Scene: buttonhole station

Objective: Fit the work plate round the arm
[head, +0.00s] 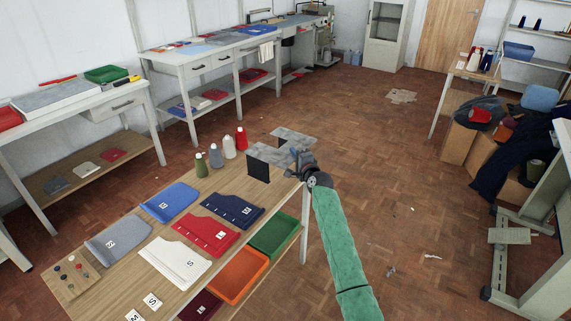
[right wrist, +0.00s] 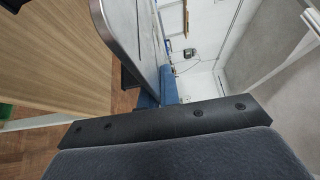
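The work plate (head: 295,139) is a grey flat plate with a stepped outline, at the far right end of the wooden table in the head view. In the right wrist view its grey face and rounded rim (right wrist: 122,38) run up from the fingers. My right gripper (head: 301,160) is at the plate's near right side, and its blue fingers (right wrist: 166,90) appear shut on the plate's edge. A black upright panel (head: 258,171) stands on the table just left of the plate. I cannot clearly make out the arm. My left gripper is out of view.
Several thread cones (head: 229,147) stand left of the panel.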

